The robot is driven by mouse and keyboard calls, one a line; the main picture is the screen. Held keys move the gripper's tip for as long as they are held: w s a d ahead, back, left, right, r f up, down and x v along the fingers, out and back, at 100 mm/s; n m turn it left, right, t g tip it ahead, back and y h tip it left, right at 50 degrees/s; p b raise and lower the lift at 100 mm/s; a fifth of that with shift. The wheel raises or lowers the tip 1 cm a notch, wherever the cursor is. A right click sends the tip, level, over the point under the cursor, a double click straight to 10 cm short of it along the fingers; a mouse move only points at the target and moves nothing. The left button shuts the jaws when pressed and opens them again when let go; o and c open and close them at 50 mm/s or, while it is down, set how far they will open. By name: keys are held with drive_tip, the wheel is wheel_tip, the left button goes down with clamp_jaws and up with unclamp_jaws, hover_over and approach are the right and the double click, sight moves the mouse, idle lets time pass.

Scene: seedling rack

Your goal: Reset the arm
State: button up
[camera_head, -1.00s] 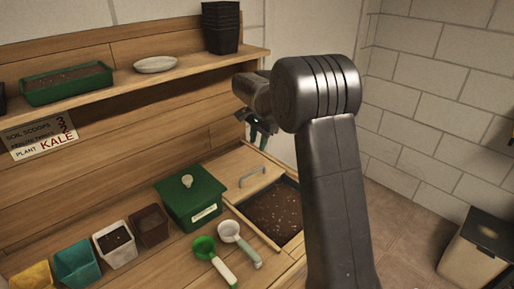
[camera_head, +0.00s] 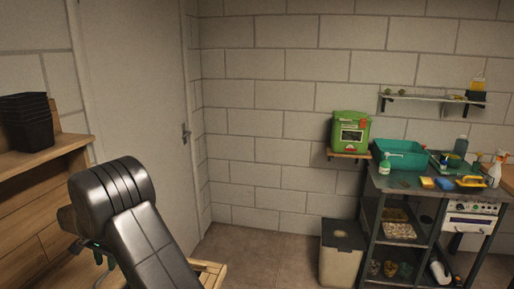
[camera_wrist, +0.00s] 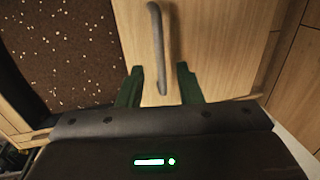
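To the left of the lid is open dark soil (camera_wrist: 60,45) with white specks. In the head view my arm is bent at the lower left, and my gripper (camera_head: 103,256) is mostly hidden behind it.
A wooden bench with a shelf (camera_head: 45,155) holding stacked black pots (camera_head: 27,122) is at the left. A closed door (camera_head: 140,110) stands behind. A lidded bin (camera_head: 341,262) and a metal cart (camera_head: 385,187) with a teal tub (camera_head: 402,160) are at the right. Floor between is clear.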

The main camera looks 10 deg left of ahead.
sight(108, 272)
drive_tip(key=f, duration=0.3)
drive_tip(key=shift+a+f, duration=0.15)
drive_tip(key=shift+a, duration=0.15)
drive_tip(key=shift+d, duration=0.1)
